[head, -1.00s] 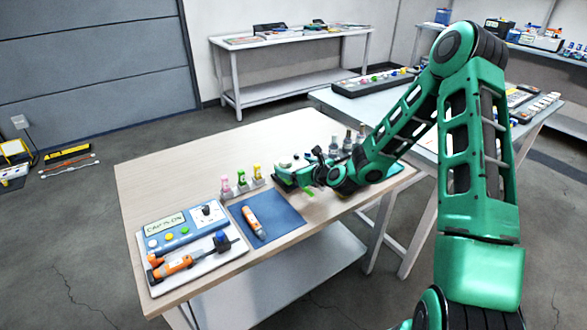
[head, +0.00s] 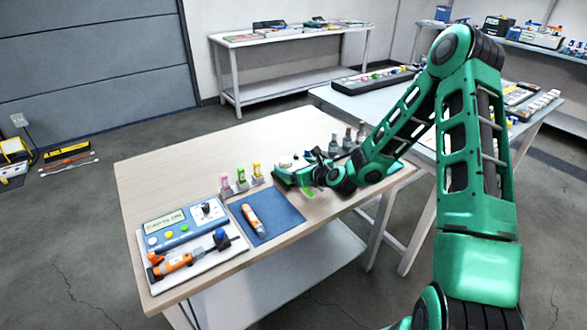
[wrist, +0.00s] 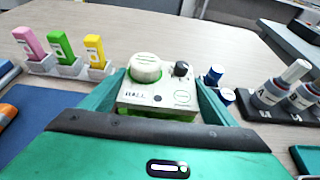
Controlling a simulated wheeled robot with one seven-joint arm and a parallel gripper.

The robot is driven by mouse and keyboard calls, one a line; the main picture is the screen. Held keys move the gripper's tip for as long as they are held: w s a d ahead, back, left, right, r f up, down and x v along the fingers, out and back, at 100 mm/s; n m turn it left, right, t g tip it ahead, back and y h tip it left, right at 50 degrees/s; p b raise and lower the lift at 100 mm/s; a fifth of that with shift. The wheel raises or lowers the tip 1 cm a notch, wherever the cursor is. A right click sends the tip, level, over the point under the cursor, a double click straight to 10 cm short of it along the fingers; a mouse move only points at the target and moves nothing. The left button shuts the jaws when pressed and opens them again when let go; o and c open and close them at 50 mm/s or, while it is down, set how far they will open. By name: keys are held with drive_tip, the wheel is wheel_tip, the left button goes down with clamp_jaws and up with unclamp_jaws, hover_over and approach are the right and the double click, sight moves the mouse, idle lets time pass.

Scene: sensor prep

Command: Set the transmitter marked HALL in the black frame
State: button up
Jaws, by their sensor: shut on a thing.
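The transmitter marked HALL (wrist: 158,97) shows in the wrist view as a pale box with a round cap, a dark knob and blue fittings on its right side. My gripper (wrist: 157,85) has its green fingers on either side of the box and is shut on it. In the head view my gripper (head: 300,174) is low over the far right part of the wooden table, and my arm hides much of what it holds. I cannot tell whether the transmitter touches the table. I cannot make out the black frame in either view.
Pink, green and yellow bottles (head: 241,178) stand in holders left of my gripper. Grey bottles in a dark rack (wrist: 277,106) stand to the right. A blue mat (head: 280,217) holds an orange and white tool. A blue panel (head: 180,225) lies at the near left. The table's back left is clear.

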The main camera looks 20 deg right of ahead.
drive_tip(key=shift+f, duration=0.45)
idle(0.4)
drive_tip(key=o, duration=1.3)
drive_tip(key=shift+r, duration=0.6)
drive_tip(key=shift+r, duration=2.95)
